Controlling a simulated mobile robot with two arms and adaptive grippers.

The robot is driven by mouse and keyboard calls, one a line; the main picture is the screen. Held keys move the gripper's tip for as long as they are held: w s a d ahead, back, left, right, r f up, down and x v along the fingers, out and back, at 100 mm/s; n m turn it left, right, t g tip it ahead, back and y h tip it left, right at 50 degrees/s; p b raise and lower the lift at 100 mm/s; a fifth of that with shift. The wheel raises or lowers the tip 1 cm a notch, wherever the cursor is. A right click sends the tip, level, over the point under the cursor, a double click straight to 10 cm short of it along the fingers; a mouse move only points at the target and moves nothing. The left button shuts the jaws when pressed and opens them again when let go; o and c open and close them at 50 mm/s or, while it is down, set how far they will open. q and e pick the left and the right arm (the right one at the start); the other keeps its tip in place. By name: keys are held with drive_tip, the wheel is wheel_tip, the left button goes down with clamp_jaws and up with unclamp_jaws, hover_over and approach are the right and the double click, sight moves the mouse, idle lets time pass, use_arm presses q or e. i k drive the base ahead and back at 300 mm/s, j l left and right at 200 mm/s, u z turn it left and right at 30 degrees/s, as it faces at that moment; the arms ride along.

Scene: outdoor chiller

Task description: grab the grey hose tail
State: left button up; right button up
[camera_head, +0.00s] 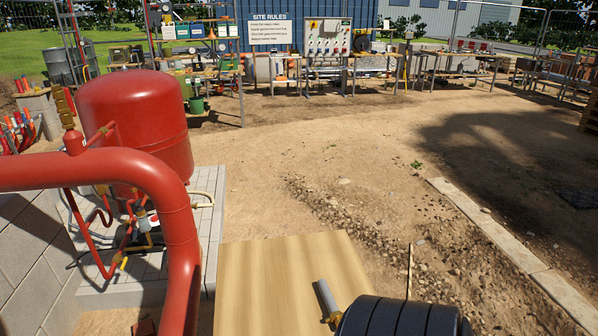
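A short grey tube end (327,296), which looks like the grey hose tail, sticks up at a tilt near the front edge of a light wooden board (285,265). A brass-coloured piece shows at its lower end. It sits right beside a black, ribbed, rounded object (400,318) that the bottom edge of the picture cuts off. I cannot tell whether the two are joined. Neither of my grippers is in view.
A large red tank (137,120) and a thick red pipe (165,195) stand at the left, beside the board. A concrete kerb (500,240) runs along the right. Workbenches and a site rules sign (269,32) are at the back. Open dirt ground lies between.

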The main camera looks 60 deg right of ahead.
sight(335, 315)
drive_tip(key=z, duration=2.25)
drive_tip(key=i+l+u, duration=0.1)
drive_tip(key=l+u, duration=0.25)
drive_tip(key=l, duration=0.2)
drive_tip(key=l+u, duration=0.35)
drive_tip(key=l, duration=0.25)
drive_tip(key=l+u, duration=0.4)
drive_tip(key=l, duration=0.2)
